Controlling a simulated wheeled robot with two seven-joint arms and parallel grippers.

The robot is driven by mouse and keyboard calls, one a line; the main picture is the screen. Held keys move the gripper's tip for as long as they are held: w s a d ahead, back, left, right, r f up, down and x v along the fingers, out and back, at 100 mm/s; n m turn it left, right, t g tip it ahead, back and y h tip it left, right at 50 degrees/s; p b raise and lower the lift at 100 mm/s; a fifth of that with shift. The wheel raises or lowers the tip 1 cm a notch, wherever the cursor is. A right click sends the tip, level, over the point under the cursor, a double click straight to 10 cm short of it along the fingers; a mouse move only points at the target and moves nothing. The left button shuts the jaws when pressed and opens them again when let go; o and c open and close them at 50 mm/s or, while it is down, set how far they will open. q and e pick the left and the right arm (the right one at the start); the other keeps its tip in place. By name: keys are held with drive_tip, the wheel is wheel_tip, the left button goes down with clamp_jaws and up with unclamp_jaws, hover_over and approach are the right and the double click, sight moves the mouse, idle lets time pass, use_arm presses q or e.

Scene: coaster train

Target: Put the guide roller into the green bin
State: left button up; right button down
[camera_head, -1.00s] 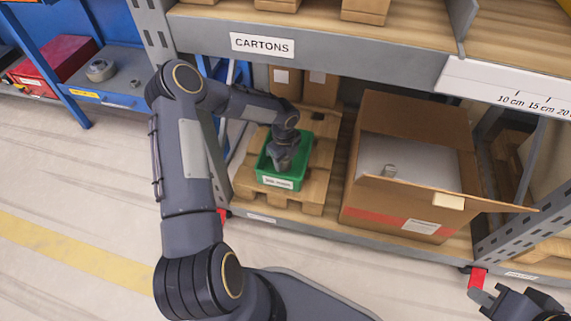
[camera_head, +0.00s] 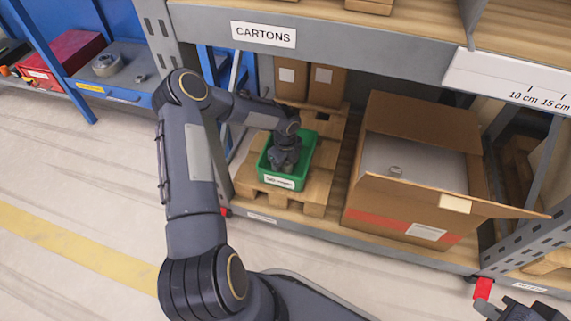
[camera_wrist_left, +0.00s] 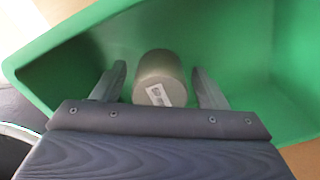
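The green bin (camera_head: 313,148) stands on a wooden pallet on the low shelf. My left gripper (camera_head: 284,168) points down inside it. In the left wrist view, the guide roller (camera_wrist_left: 158,70), a grey cylinder with a pale label, is inside the green bin (camera_wrist_left: 235,50). My left gripper's fingers (camera_wrist_left: 158,90) are apart on either side of the roller, with a narrow gap showing at each side. In the head view the gripper hides the roller. My right gripper (camera_head: 500,308) is partly in view at the bottom right corner; its opening cannot be made out.
Brown cartons (camera_head: 325,85) stand behind the bin. The shelf beam (camera_head: 340,50) is above. A blue bench (camera_head: 130,85) is at the left.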

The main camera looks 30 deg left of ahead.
use_arm(q)
wheel_tip(320, 180, up, 7)
drive_tip(key=p, duration=0.3)
drive_tip(key=shift+r, duration=0.1)
drive_tip(key=shift+r+p, duration=0.3)
idle(0.3)
